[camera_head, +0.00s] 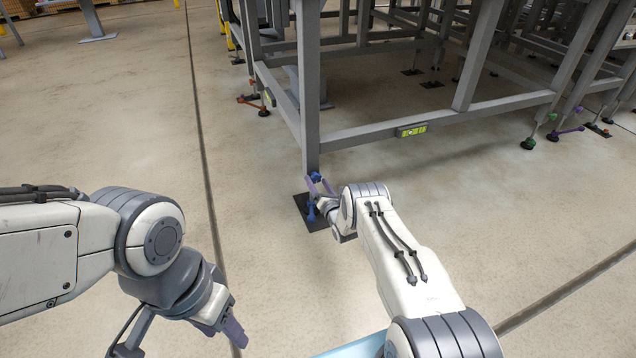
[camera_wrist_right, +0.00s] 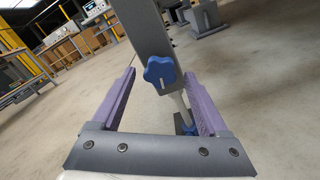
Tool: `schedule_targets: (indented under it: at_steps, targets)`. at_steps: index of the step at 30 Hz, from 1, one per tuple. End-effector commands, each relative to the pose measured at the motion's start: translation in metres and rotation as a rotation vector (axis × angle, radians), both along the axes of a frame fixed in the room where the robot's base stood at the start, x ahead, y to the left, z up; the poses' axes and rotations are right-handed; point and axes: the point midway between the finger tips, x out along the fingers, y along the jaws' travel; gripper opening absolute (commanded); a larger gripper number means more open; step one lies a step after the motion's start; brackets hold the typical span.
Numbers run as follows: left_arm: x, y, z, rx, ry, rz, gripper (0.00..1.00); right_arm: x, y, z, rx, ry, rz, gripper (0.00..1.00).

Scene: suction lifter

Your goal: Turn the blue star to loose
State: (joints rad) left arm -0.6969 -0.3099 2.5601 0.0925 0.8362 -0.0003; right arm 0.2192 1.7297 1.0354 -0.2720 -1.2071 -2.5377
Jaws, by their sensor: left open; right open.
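The blue star (camera_head: 316,177) is a knob at the bottom of the near leg of a grey metal frame (camera_head: 309,100). In the right wrist view the blue star (camera_wrist_right: 160,73) shows large, with a pale mark on its face. My right gripper (camera_head: 318,190) is open at the foot of that leg. In the wrist view its two purple fingers (camera_wrist_right: 160,90) stand apart, one on each side of the star, and no contact is visible. A lower blue part (camera_wrist_right: 186,125) sits under the star near the floor. My left gripper (camera_head: 240,338) hangs empty at the lower left, away from the leg.
A dark floor plate (camera_head: 316,222) lies under the leg. A level with a yellow-green face (camera_head: 411,130) is on the lower beam. Other feet have orange (camera_head: 264,112), green (camera_head: 552,116) and purple (camera_head: 571,130) parts.

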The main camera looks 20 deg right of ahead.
Motion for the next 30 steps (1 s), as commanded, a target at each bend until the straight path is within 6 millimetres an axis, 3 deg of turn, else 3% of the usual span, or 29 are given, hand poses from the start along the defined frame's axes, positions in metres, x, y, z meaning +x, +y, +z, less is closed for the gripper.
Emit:
schedule_targets:
  at_steps: [9, 15, 20, 30]
  targets:
    - [0.000, 0.000, 0.045, 0.000, 0.000, 0.000, 0.50, -0.058, -0.003, 0.005, 0.002, 0.007, -0.003, 0.78]
    - [0.000, 0.000, 0.059, 0.000, 0.000, 0.000, 0.50, -0.090, -0.004, 0.002, 0.001, 0.005, -0.002, 0.78]
    - [0.000, 0.000, 0.062, 0.000, 0.000, 0.000, 0.50, -0.100, -0.004, 0.000, 0.000, 0.004, -0.003, 0.78]
    - [0.000, 0.000, 0.061, 0.000, 0.000, 0.000, 0.50, -0.100, -0.004, -0.001, 0.000, 0.002, -0.001, 0.78]
